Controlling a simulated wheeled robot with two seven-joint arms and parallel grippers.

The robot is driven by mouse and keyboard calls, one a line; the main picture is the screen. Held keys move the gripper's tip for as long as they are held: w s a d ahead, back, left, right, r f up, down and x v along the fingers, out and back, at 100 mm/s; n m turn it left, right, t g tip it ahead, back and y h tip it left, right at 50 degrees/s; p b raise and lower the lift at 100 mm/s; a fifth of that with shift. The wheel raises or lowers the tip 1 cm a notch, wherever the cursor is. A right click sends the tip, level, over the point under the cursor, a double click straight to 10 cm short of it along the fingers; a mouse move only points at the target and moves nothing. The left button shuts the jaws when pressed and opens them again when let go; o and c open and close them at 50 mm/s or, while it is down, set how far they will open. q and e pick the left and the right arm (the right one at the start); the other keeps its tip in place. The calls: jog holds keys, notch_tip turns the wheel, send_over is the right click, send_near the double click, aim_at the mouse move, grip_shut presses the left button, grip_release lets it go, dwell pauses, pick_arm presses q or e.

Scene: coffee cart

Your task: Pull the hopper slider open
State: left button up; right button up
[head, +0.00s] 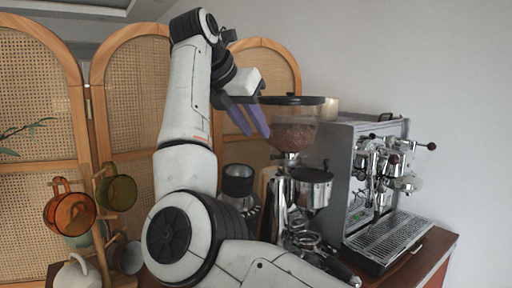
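The grinder's bean hopper (295,134) is a clear tinted cone with a dark lid, partly filled with brown beans. It sits on the grinder (311,188), left of the espresso machine. I cannot make out the hopper slider clearly; the area under the hopper is small and partly hidden by my arm. My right gripper (254,134) is up beside the hopper's left side, its two purple fingers pointing down and apart with nothing between them. I cannot tell whether the nearer finger touches the hopper. My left gripper is not in view.
A silver espresso machine (346,190) with a drip tray (388,240) stands at right. A dark-rimmed container (238,180) stands left of the grinder. Orange (69,212) and green (117,192) cups hang on a wooden stand at left. A cane screen (130,110) stands behind.

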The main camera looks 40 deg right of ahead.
jog(key=x, duration=0.9)
jog(key=shift+p, duration=0.3)
jog(key=shift+s, duration=0.15)
grip_shut()
jog(key=shift+d, duration=0.1)
dwell(0.6)
